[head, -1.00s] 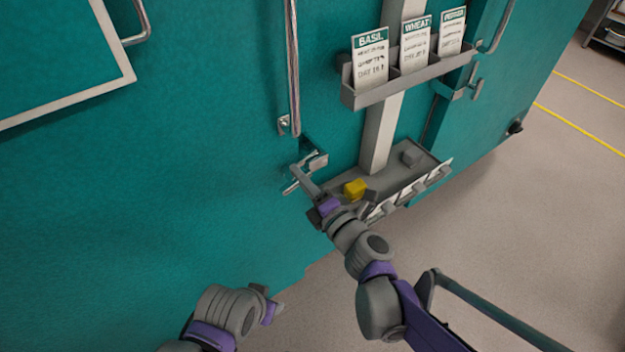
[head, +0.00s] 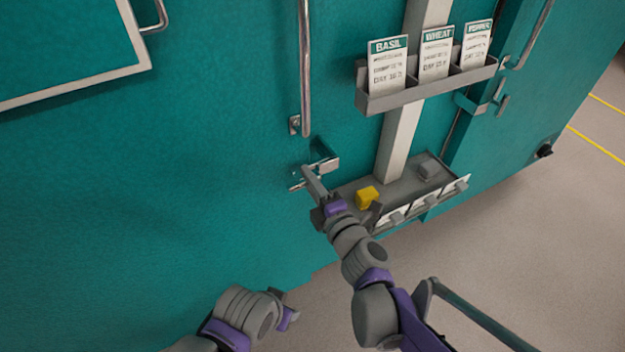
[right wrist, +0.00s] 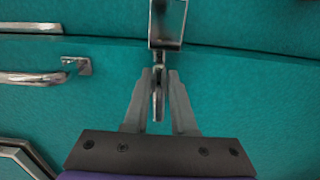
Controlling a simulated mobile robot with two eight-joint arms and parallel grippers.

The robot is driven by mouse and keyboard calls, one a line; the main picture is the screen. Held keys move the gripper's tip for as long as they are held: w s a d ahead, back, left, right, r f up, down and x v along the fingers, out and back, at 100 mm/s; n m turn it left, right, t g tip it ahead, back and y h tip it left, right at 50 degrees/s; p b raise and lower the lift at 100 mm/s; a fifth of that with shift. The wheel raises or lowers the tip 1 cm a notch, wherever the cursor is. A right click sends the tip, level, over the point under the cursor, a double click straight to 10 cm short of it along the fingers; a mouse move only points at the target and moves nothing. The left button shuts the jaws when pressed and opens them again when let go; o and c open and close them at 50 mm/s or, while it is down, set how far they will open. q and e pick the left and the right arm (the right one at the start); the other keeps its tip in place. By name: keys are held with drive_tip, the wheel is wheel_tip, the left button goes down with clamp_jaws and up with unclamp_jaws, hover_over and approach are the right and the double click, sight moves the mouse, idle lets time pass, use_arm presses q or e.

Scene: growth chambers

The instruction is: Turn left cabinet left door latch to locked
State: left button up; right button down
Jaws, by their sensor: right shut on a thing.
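The left cabinet's teal left door (head: 180,180) fills the left of the head view. Its metal latch (head: 324,168) sits below the long vertical handle. The latch also shows in the right wrist view (right wrist: 167,28), with its narrow lever between my fingers. My right gripper (head: 306,178) is at the latch, shut on the lever; its fingertips show in the right wrist view (right wrist: 159,75). My left gripper (head: 285,305) is low in the head view, away from the door hardware; its jaws are too unclear to judge.
A long handle (head: 305,70) runs above the latch. A card rack (head: 425,88) holds basil, wheat and pepper cards. Floor is clear at right.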

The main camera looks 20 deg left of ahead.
drive_tip(key=shift+s+a, duration=0.1)
idle(0.6)
drive_tip(key=c, duration=0.8)
unclamp_jaws()
drive_tip(key=shift+o, duration=0.2)
drive_tip(key=p+v, duration=0.1)
drive_tip(key=v, duration=0.9)
drive_tip(key=shift+s+d, duration=0.25)
drive_tip(key=shift+d, duration=0.1)
